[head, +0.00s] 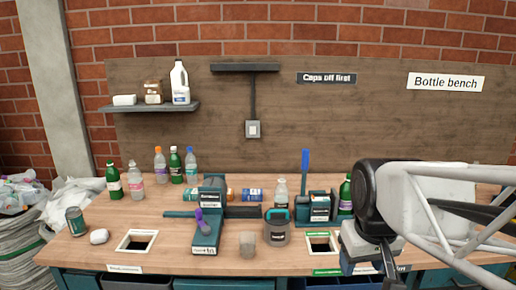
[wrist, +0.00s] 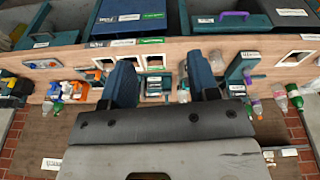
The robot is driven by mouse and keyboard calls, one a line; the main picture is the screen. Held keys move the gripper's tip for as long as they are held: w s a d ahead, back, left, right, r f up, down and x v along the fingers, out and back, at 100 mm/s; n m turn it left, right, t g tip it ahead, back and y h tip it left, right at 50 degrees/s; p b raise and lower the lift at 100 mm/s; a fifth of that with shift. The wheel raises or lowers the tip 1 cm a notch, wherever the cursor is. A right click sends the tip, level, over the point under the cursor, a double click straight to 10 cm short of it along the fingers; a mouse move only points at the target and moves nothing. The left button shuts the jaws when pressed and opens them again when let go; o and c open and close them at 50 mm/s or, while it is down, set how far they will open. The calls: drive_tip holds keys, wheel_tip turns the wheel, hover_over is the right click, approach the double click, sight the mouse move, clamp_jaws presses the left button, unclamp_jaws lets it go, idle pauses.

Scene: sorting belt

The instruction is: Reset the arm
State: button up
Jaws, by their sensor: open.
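My gripper (head: 372,268) hangs at the right front of the bench in the head view, above the front edge. In the wrist view its two blue fingers stand wide apart, with nothing held between them (wrist: 162,82). The arm behind it covers the right end of the bench in the head view. The wooden bench (head: 165,210) carries bottles and devices, and none of them is in the gripper.
A green device with a purple handle (head: 207,238) stands mid-bench. A device with a blue lever (head: 305,165), a grey tub (head: 276,232) and a green bottle (head: 346,195) stand nearer the arm. Openings (head: 137,242) are cut in the front. Several bottles stand at back left.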

drive_tip(key=s+f+m, duration=0.1)
drive_tip(key=s+f, duration=0.2)
drive_tip(key=s, duration=0.3)
drive_tip(key=shift+s+a+f, duration=0.25)
drive_tip(key=shift+a+f, duration=0.05)
drive_tip(key=shift+a, duration=0.1)
